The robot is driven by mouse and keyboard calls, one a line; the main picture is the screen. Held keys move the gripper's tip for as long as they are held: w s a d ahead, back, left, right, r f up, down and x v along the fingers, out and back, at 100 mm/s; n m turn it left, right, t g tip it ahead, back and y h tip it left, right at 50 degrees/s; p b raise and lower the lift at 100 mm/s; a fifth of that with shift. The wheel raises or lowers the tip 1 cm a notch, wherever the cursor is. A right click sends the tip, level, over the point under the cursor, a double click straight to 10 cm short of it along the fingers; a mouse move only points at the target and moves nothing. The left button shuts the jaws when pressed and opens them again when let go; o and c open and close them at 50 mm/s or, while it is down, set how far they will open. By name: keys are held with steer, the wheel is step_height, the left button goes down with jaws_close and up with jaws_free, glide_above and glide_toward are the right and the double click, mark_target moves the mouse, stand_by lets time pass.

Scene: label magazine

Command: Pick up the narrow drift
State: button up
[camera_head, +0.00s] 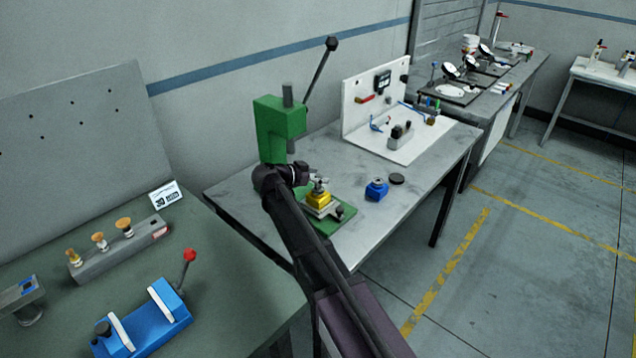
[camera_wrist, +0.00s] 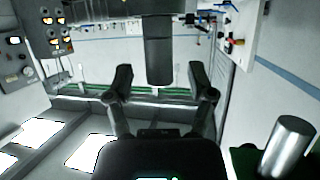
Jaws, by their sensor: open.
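A grey rack block (camera_head: 118,252) stands on the left bench and holds three upright brass-coloured tools. The left one (camera_head: 74,257) looks the slimmest; the middle one (camera_head: 99,241) and right one (camera_head: 124,226) have wider heads. I cannot tell for certain which is the narrow drift. My gripper (camera_wrist: 160,78) is open, its two dark fingers spread apart in the wrist view. A dark cylinder (camera_wrist: 158,50) shows between and beyond the fingers; I cannot tell what it is. In the head view my arm's end is in front of the green press, away from the rack, and the fingers cannot be made out.
A green press (camera_head: 279,130) with a long lever stands on the middle table; its metal ram (camera_wrist: 290,140) seems to show in the wrist view. A yellow block (camera_head: 318,199) sits below it. A blue fixture (camera_head: 150,322) with a red-knobbed lever stands in front of the rack.

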mark_target(318, 175)
steer(key=shift+c, duration=0.2)
jaws_close()
steer(key=shift+r, duration=0.1)
step_height(318, 175, up, 3)
steer(key=p, duration=0.3)
steer(key=shift+r+p, duration=0.2)
steer(key=shift+p, duration=0.15)
steer(key=s+d, duration=0.3)
steer(key=s, duration=0.4)
steer(key=s+d+r+p, duration=0.1)
steer(key=s+d, duration=0.2)
steer(key=s, duration=0.4)
steer(key=shift+s+r, duration=0.2)
steer(key=shift+s, duration=0.2)
